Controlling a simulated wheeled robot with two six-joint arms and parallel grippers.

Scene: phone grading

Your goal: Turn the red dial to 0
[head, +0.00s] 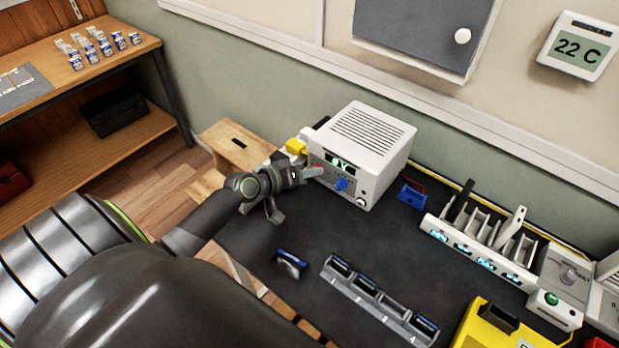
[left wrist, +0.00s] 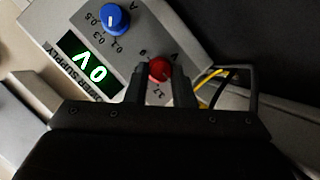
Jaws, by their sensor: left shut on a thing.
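A white power supply box (head: 372,140) stands at the back of the dark table. In the left wrist view its red dial (left wrist: 159,70) sits between the two dark fingers of my left gripper (left wrist: 163,77), which is shut on it. In the head view my left gripper (head: 308,173) reaches the front panel from the left and hides most of the dial. The display (left wrist: 91,68) beside the dials appears to read 0 V. The dial's pointer cannot be made out. My right gripper is not in view.
A blue dial (left wrist: 115,19) is beside the red one on the same panel. A small dark device (head: 290,263) and a grey tray with slots (head: 365,303) lie on the table in front. A lit rack (head: 478,250) stands to the right.

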